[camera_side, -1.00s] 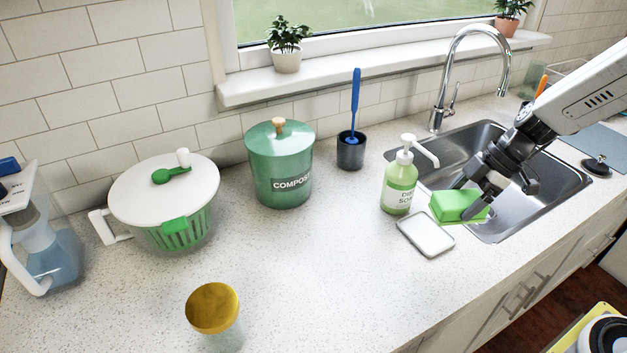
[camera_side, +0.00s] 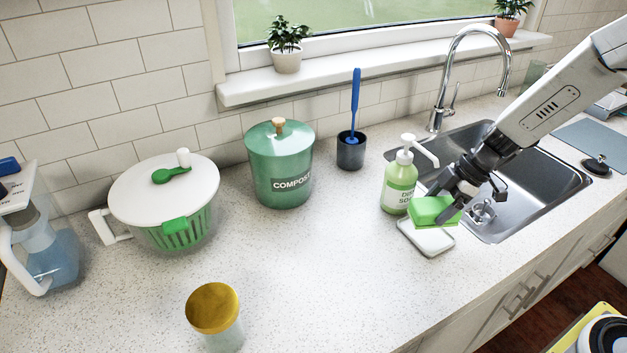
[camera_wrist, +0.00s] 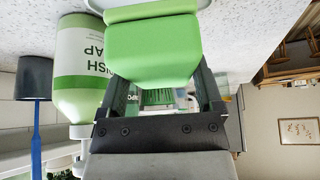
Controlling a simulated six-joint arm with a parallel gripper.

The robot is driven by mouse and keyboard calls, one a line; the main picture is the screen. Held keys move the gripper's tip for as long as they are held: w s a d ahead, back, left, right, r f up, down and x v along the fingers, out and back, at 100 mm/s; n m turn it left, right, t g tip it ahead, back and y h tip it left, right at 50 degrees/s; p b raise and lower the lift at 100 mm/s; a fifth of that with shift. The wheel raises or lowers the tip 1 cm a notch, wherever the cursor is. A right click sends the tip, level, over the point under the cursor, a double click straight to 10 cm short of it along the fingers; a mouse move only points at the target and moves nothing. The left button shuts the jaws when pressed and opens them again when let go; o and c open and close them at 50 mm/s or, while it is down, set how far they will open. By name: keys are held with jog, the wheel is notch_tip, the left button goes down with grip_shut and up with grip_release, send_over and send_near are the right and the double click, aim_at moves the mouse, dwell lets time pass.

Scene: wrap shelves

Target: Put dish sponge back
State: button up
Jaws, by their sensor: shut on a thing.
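The green dish sponge (camera_side: 431,210) is held in my gripper (camera_side: 452,205), which is shut on it. In the side view the sponge is over the white rectangular dish (camera_side: 428,241) on the counter, covering its far part. I cannot tell whether the sponge touches the dish. In the wrist view the sponge (camera_wrist: 152,50) fills the space between my fingers, with a pale edge of the dish behind it. The dish soap bottle (camera_side: 398,183) stands upright just left of the sponge; it also shows in the wrist view (camera_wrist: 78,75).
The sink (camera_side: 535,190) lies right of the dish, with the faucet (camera_side: 470,50) behind. A dark cup with a blue brush (camera_side: 351,150), a green compost bin (camera_side: 280,170) and a salad spinner (camera_side: 165,200) stand left. A yellow-lidded jar (camera_side: 213,310) is in front. The middle counter is clear.

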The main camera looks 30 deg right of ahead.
aim_at(434, 214)
jog(key=shift+w+f, duration=0.2)
jog(key=shift+f, duration=1.6)
jog(key=shift+f, duration=0.25)
jog(key=o, duration=1)
jog(key=shift+c, duration=0.2)
jog(key=shift+d+r, duration=0.1)
jog(key=shift+r, duration=0.35)
jog(key=v, duration=1.1)
jog(key=shift+r, duration=0.3)
jog(key=shift+s+f, duration=0.1)
jog(key=shift+s, duration=0.05)
